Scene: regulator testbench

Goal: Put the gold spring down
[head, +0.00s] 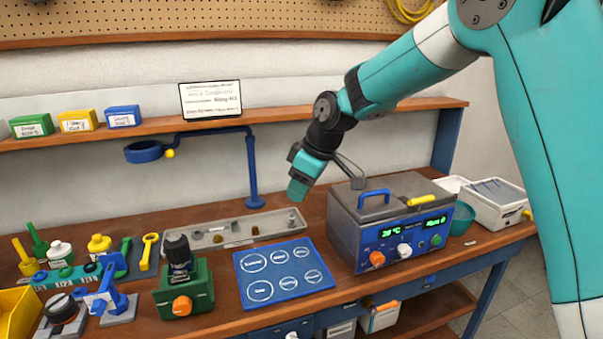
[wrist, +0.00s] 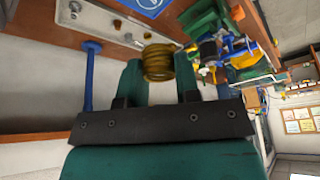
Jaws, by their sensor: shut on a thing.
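The gold spring (wrist: 158,57) is a short coil held between the two teal fingers of my gripper (wrist: 158,74) in the wrist view. In the head view my gripper (head: 298,189) hangs in the air above the back of the bench, over the right part of a long grey tray (head: 236,242). The spring cannot be made out in the head view. The tray also shows in the wrist view (wrist: 100,22), beyond the spring, with small parts in it.
A blue mat (head: 283,290) with several labelled white circles lies in front of the tray. A grey box with a blue panel (head: 407,238) stands to the right. A green fixture (head: 184,292) stands left of the mat. A blue post with a ring arm (head: 252,170) rises behind the tray.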

